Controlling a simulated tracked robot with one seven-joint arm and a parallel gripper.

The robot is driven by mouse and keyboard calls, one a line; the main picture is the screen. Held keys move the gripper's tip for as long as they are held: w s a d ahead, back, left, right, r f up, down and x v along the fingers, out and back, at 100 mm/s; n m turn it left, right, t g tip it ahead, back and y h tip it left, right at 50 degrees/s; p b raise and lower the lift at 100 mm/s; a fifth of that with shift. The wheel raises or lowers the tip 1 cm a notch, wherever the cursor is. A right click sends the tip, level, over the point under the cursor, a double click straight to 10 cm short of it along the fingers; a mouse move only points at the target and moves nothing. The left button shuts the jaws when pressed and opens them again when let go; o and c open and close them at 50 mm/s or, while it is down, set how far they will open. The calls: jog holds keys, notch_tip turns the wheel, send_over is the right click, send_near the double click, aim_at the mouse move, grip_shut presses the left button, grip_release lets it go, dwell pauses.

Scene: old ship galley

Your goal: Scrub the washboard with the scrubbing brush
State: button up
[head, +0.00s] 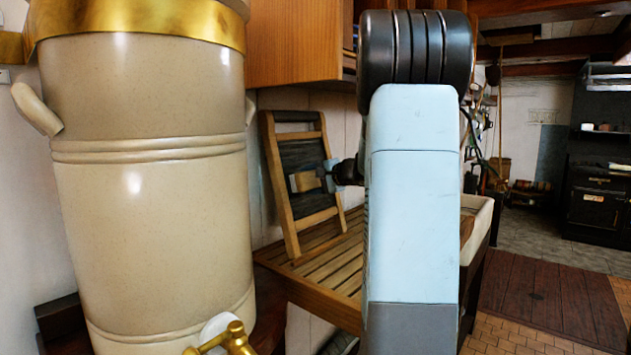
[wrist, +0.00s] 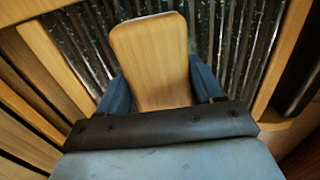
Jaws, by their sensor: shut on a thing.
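The washboard (head: 291,156) has a wooden frame and a dark ribbed panel. It leans against the wall, standing on a slatted wooden drainboard. My gripper (head: 327,176) is shut on the scrubbing brush (head: 305,181), a pale wooden block held in front of the ribbed panel. In the wrist view the brush (wrist: 150,60) shows its smooth wooden back between my two blue fingers, and the ribbed metal of the washboard (wrist: 238,50) lies behind it. The bristles are hidden, so I cannot tell whether they touch the ribs.
A large beige stoneware crock (head: 150,190) with a brass tap (head: 228,340) stands close at the left. The slatted drainboard (head: 335,262) runs to a pale sink (head: 478,225) at the right. A wooden cupboard (head: 294,42) hangs above. Open floor lies at the right.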

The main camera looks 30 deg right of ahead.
aim_at(304, 176)
jog(key=shift+s+a, duration=0.2)
jog(key=shift+a, duration=0.5)
jog(key=shift+s+a, duration=0.25)
jog(key=shift+a, duration=0.45)
jog(key=shift+s+a, duration=0.2)
jog(key=shift+a, duration=0.5)
jog(key=shift+w+r, duration=0.15)
jog(key=shift+r, duration=0.65)
jog(key=shift+w+d, duration=0.65)
jog(key=shift+d, duration=1)
jog(key=shift+w+d, duration=0.6)
jog(key=shift+d, duration=1.05)
jog(key=shift+w+d, duration=0.65)
jog(key=shift+d, duration=1)
jog(key=shift+v, duration=2.95)
jog(key=shift+s, duration=0.1)
jog(key=v, duration=0.2)
jog(key=shift+s+d+r, duration=0.1)
jog(key=shift+s+d, duration=0.05)
jog(key=shift+s, duration=0.2)
